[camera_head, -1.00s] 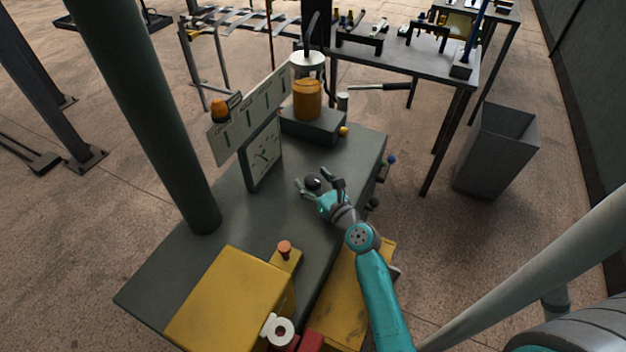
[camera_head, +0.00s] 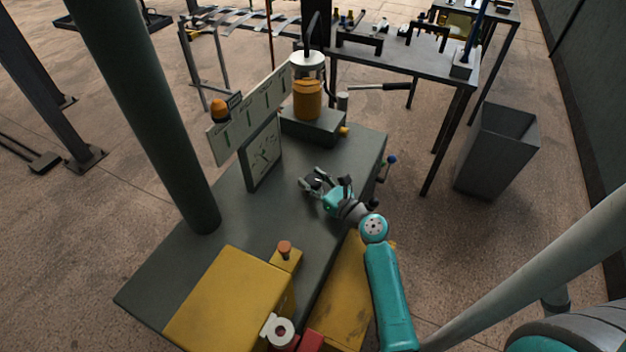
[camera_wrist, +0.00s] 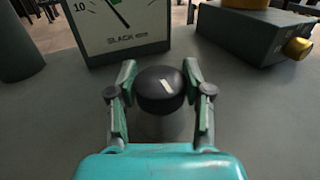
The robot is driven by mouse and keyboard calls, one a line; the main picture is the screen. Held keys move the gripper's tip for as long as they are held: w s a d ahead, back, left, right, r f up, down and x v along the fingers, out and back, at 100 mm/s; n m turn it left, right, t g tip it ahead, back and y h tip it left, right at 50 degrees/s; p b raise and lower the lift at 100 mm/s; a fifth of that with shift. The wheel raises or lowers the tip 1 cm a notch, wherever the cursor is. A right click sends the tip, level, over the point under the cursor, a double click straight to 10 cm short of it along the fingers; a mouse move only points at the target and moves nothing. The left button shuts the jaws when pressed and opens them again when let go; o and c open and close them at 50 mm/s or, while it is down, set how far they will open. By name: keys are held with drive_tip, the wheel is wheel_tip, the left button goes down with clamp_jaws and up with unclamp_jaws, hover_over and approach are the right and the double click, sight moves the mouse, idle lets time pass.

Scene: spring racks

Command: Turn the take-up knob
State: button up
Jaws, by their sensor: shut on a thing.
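The take-up knob is a round black knob (camera_wrist: 160,90) with a white index mark on its top, standing on the dark grey bench top (camera_head: 230,225). In the wrist view my gripper (camera_wrist: 160,84) has one finger on each side of it, closed on its sides. The white mark lies slanted, its right end higher. In the head view my gripper (camera_head: 313,182) is low over the bench and hides most of the knob. A dial gauge (camera_head: 263,153) stands behind it, also in the wrist view (camera_wrist: 115,25), labelled "SLACK"; its needle points up and left, near the 10.
A grey box (camera_head: 313,125) with an orange cylinder (camera_head: 307,98) stands at the bench's back. A green post (camera_head: 150,120) rises at the left. Yellow housings (camera_head: 228,300) fill the near end. A grey bin (camera_head: 497,150) stands right of the bench.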

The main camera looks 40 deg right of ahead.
drive_tip(key=n+y, duration=0.1)
drive_tip(key=y, duration=0.1)
drive_tip(key=n+y, duration=0.2)
drive_tip(key=y, duration=0.1)
drive_tip(key=shift+d+g, duration=0.15)
drive_tip(key=shift+g, duration=0.15)
drive_tip(key=n+g+y, duration=0.2)
drive_tip(key=n+y, duration=0.2)
drive_tip(key=y, duration=0.1)
drive_tip(key=shift+w, duration=0.1)
drive_tip(key=n+g+y, duration=0.3)
drive_tip(key=g+y, duration=0.1)
drive_tip(key=shift+n+y, duration=0.3)
drive_tip(key=shift+n+g+y, duration=1.2)
drive_tip(key=shift+n+g, duration=0.3)
drive_tip(key=shift+g, duration=0.5)
drive_tip(key=shift+g, duration=0.3)
drive_tip(key=shift+a, duration=0.2)
drive_tip(key=o, duration=1.2)
